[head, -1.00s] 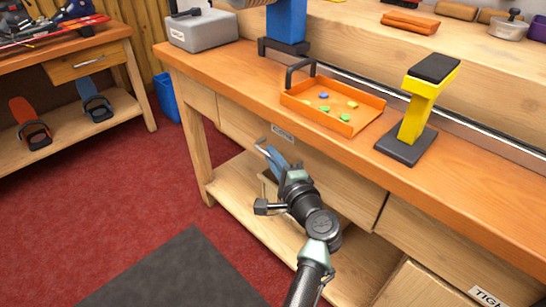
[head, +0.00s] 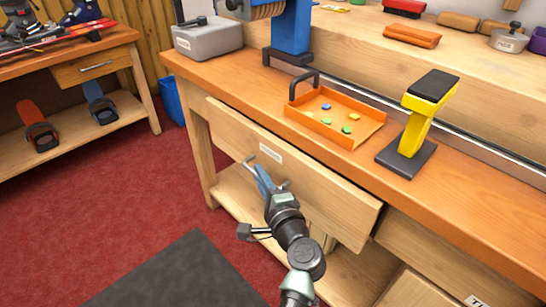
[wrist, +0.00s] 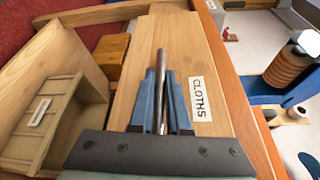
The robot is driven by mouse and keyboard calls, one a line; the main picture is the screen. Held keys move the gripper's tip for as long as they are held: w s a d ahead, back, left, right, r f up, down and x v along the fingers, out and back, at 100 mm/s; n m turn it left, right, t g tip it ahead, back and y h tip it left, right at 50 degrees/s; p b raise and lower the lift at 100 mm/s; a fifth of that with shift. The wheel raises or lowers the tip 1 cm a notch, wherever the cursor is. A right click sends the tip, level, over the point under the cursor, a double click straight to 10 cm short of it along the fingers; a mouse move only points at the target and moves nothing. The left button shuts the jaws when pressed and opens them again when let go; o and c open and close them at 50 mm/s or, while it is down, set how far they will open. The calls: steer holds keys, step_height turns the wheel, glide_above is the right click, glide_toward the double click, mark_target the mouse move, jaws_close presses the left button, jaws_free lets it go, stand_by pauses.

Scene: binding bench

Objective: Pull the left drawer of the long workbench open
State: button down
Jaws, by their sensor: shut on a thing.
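The left drawer (head: 325,200) of the long workbench (head: 455,215) has a plain wooden front with a small label. In the wrist view the drawer front (wrist: 165,35) carries a label reading CLOTHS (wrist: 200,100). My gripper (head: 262,174) is at the drawer's metal bar handle. In the wrist view its blue fingers (wrist: 165,85) are shut on the handle (wrist: 161,60), one on each side. The drawer's inside is hidden.
On the benchtop stand an orange tray (head: 300,108) with small coloured pieces, a yellow stand with a black base (head: 407,158), and a grey box (head: 208,42). A lower shelf (head: 240,198) runs beneath the drawer. Red carpet (head: 120,205) and a dark mat (head: 185,270) lie clear at the left.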

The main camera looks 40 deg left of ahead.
steer(key=s+a+p, duration=0.1)
steer(key=s+p, duration=0.3)
steer(key=s, duration=2)
steer(key=shift+a, duration=0.4)
steer(key=c, duration=0.9)
jaws_free()
steer(key=shift+d, duration=0.1)
steer(key=shift+b+v, duration=1.6)
steer(key=shift+v, duration=4.8)
steer(key=shift+r, duration=0.1)
